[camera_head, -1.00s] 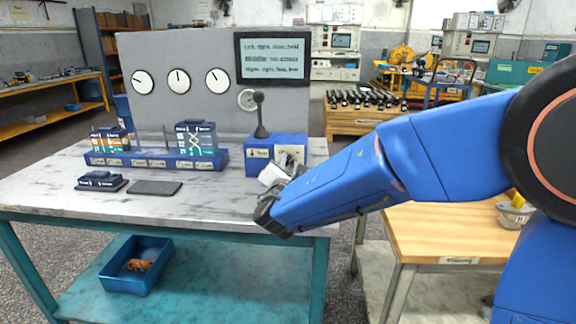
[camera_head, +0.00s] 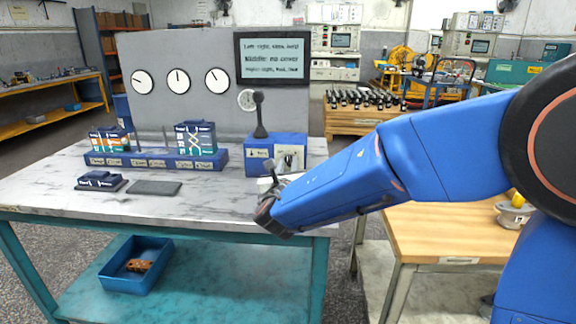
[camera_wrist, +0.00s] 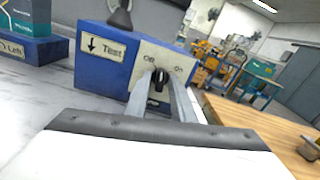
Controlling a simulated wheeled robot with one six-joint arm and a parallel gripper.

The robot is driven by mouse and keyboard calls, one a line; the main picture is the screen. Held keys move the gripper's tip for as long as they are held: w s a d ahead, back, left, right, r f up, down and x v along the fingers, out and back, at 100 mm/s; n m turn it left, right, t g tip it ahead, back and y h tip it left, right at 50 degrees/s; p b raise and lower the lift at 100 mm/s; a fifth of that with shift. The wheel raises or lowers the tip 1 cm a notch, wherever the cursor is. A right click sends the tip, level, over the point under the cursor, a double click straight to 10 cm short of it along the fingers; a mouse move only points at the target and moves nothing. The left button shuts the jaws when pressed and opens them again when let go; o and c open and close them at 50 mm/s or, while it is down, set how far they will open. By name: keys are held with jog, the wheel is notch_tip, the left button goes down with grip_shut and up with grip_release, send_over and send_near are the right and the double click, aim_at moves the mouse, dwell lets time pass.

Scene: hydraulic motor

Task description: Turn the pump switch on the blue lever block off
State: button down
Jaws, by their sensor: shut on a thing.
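The blue lever block (camera_head: 259,153) stands at the right end of the marble-topped table, with a dark lever (camera_head: 260,117) upright on top. Its cream switch plate is marked Off at left and On at right in the wrist view, beside a "Test" label (camera_wrist: 103,48). The black pump switch (camera_wrist: 159,78) is on this plate. My gripper (camera_wrist: 160,88) is shut on the switch, one grey finger on each side. The switch's exact pointing is hard to tell. In the head view my gripper (camera_head: 284,168) is at the front of the block.
A blue rack with labelled slots (camera_head: 155,161) holds valve blocks left of the lever block. A dark pad (camera_head: 155,188) and small dark block (camera_head: 100,180) lie in front. Gauges and a screen (camera_head: 272,58) are behind. A wooden table (camera_head: 455,225) stands at right.

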jog(key=n, duration=0.6)
jog(key=shift+f+n, duration=0.1)
jog(key=shift+n, duration=0.2)
dwell(0.5)
jog(key=c, duration=1.8)
grip_release()
jog(key=s, duration=1.7)
jog(key=shift+s+a, duration=0.25)
jog(key=shift+a, duration=0.05)
